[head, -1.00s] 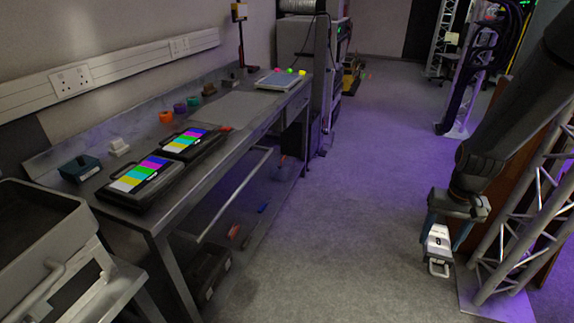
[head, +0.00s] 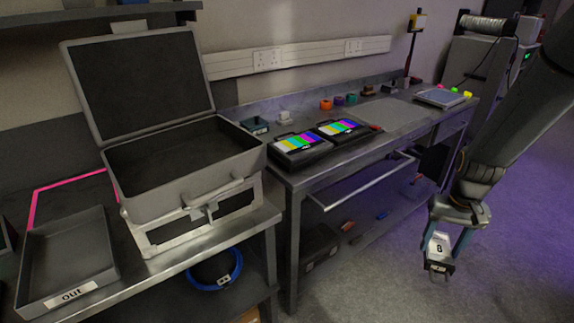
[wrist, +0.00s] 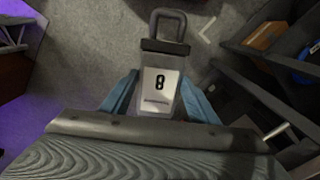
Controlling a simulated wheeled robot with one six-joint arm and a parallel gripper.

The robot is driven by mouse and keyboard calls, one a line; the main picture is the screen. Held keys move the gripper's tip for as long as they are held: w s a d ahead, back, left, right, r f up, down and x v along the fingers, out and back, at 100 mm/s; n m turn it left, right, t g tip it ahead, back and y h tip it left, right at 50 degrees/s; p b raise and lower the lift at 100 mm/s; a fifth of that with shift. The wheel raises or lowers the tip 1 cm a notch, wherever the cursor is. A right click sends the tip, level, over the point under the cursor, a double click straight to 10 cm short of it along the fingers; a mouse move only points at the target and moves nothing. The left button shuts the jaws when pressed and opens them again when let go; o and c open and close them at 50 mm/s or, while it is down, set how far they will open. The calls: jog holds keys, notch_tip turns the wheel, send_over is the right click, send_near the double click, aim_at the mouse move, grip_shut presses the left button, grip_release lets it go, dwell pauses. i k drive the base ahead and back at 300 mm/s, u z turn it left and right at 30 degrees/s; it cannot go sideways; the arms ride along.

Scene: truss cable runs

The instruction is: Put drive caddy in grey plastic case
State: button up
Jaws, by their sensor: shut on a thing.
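The drive caddy (head: 438,246) is a small block with a white label marked 8 and a handle at its lower end. My gripper (head: 451,244) is shut on it and holds it above the floor, at the right of the head view. In the wrist view the caddy (wrist: 160,88) sits between the two blue fingers, its handle pointing away. The grey plastic case (head: 190,190) stands open on the left bench, lid up and leaning back, with a dark interior that looks empty. My gripper is well to the right of the case.
A grey tray labelled "out" (head: 108,272) sits left of the case, beside a pink outline (head: 72,186). A long bench (head: 300,180) with two colour-bar monitors (head: 298,144) stands between case and gripper. A blue cable coil (head: 216,270) lies on the shelf below. Floor around the gripper is clear.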

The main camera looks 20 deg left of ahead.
aim_at(203, 166)
jog(key=u, duration=1.6)
